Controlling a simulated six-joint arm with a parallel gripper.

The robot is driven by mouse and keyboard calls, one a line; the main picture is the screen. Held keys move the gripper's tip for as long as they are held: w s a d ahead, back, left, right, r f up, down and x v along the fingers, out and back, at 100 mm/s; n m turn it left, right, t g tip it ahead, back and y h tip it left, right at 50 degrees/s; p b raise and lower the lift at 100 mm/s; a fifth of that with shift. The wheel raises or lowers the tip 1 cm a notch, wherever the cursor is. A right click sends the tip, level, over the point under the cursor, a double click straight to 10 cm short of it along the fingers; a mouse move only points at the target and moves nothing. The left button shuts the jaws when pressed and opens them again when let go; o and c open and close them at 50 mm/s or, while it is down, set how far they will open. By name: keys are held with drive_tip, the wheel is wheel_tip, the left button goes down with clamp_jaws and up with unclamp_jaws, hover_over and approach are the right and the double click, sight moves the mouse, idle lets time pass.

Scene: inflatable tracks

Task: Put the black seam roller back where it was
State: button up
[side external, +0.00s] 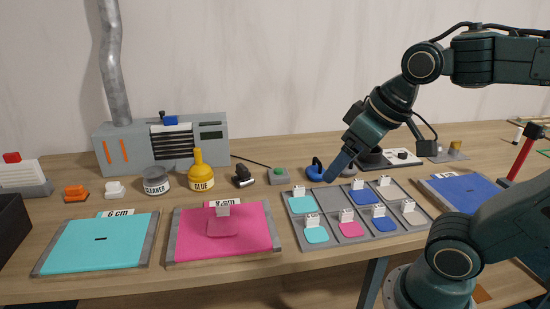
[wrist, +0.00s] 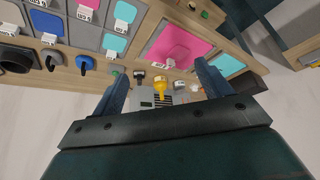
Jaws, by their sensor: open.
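A small black tool (side external: 242,176), which looks like the black seam roller, lies on the bench between the yellow glue bottle (side external: 200,172) and the green-button box (side external: 279,176). It also shows in the wrist view (wrist: 138,75), apart from my fingers. Another black-handled tool (wrist: 50,57) stands next to a blue-handled tool (wrist: 84,62); I cannot tell for certain which black tool is the roller. My gripper (side external: 334,170) is above the back of the patch tray, in front of the tools. In the wrist view (wrist: 160,88) its fingers are apart, with nothing held between them.
The grey patch tray (side external: 338,230) holds teal, pink and blue patches with labels. Teal (side external: 98,243) and pink (side external: 220,240) panels lie to its left, a blue panel (side external: 464,190) to its right.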

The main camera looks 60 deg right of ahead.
drive_tip(key=shift+s+a+f, duration=0.15)
drive_tip(key=shift+s+f, duration=0.2)
drive_tip(key=shift+s, duration=0.45)
drive_tip(key=shift+s+a+f, duration=0.1)
drive_tip(key=shift+s+f, duration=0.2)
drive_tip(key=shift+s, duration=0.45)
